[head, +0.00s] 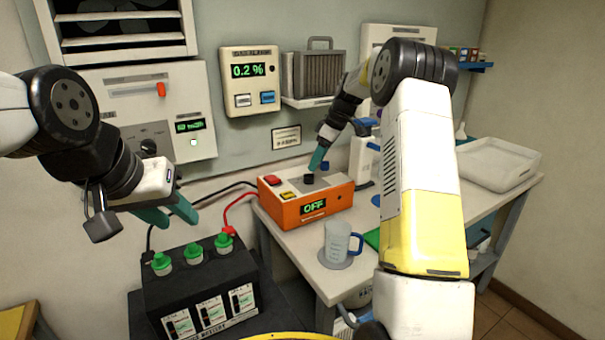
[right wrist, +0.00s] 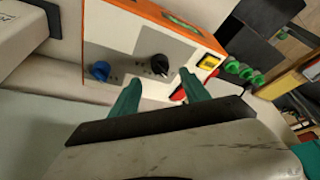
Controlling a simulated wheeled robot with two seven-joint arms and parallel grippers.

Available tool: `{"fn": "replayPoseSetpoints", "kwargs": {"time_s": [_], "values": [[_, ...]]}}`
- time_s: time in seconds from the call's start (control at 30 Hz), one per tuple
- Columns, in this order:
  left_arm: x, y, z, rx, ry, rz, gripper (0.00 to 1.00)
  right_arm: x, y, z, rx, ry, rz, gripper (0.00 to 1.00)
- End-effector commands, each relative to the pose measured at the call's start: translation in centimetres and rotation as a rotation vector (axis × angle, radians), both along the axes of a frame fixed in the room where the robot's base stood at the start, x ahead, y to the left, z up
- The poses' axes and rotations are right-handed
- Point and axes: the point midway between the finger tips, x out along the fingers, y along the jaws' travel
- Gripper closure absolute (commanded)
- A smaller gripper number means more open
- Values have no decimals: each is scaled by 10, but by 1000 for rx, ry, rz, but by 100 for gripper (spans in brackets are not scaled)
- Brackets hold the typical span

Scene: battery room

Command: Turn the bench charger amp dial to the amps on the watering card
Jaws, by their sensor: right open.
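The orange bench charger (head: 290,215) stands on the bench with its display reading OFF. Its grey top panel carries a black dial (right wrist: 160,64) and a blue dial (right wrist: 100,70); I cannot read their markings. My right gripper (right wrist: 160,84) is open, its teal fingers apart with the black dial in line with the gap between them. I cannot tell whether they touch it. In the head view, this gripper (head: 317,160) is over the charger's top. A small card (head: 286,136) hangs on the wall behind; its text is too small to read. My left gripper (head: 168,213) appears open and empty.
A black battery (head: 200,280) with several green caps is below my left gripper. A white tray (head: 500,160) is at the right. Red and black cables run left of the charger.

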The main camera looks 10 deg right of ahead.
Motion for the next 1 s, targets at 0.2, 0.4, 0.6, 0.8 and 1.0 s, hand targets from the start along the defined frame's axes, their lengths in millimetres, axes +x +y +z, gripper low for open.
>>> {"fn": "replayPoseSetpoints", "kwargs": {"time_s": [0.2,0.4,0.6,0.8,1.0], "values": [[0,0,0,0,0,0,64,6,13,-35,0,4,0,46],[0,0,0,0,0,0,64,10,20,-54,-1,1,-1,46],[0,0,0,0,0,0,64,12,21,-58,-1,0,-1,46],[0,0,0,0,0,0,64,11,21,-58,-1,0,-1,57],[0,0,0,0,0,0,64,12,21,-58,-1,0,-2,97]]}}
